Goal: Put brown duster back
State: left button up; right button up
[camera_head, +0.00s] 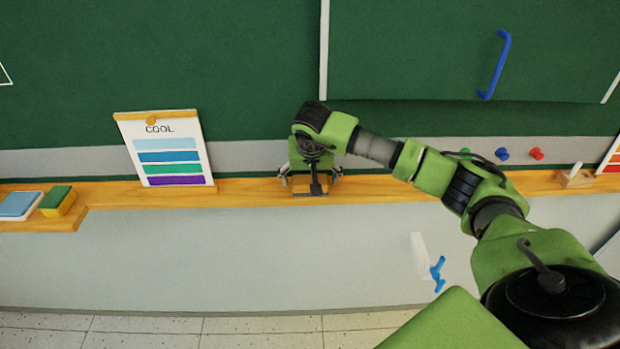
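My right gripper (311,178) points down at the wooden ledge below the green chalkboard, near the middle of the head view. Its two fingers are spread apart, one on each side of a small brown block with a dark part on it, which looks like the brown duster (311,189). The block is at the ledge, partly hidden by the gripper. Whether the fingers touch it is too small to tell. My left gripper is not in view.
A COOL colour chart (165,152) leans at the board on the left. A blue duster (18,205) and a green-topped yellow duster (57,200) lie on the left shelf. A wooden holder (576,178) stands at right. The ledge (250,190) between chart and gripper is clear.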

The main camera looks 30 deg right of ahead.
jog(key=b+v, duration=0.2)
jog(key=v, duration=1)
